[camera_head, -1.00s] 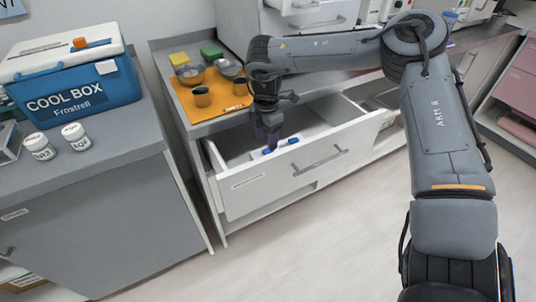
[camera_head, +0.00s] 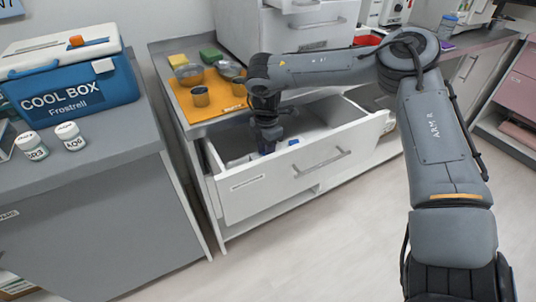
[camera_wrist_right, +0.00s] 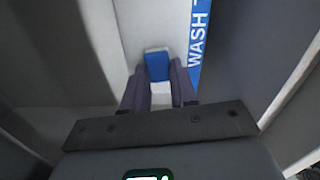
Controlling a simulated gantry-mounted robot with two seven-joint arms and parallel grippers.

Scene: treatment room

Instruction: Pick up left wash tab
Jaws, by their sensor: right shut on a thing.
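My right gripper (camera_head: 266,148) reaches down into the open drawer (camera_head: 285,180). In the right wrist view its fingers (camera_wrist_right: 160,80) are shut on a small blue wash tab (camera_wrist_right: 157,64), which shows between the fingertips. In the head view the gripper mostly hides this tab. Another small blue piece (camera_head: 293,142) lies in the drawer to the right of the gripper. A blue strip lettered "WASH" (camera_wrist_right: 198,40) runs beside the fingers in the wrist view. My left gripper is not in view.
The drawer front stands close in front of the gripper. Above the drawer, the counter holds an orange mat (camera_head: 187,106) with cups and metal bowls. A blue cool box (camera_head: 70,90) and two white jars (camera_head: 70,136) stand on the left counter.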

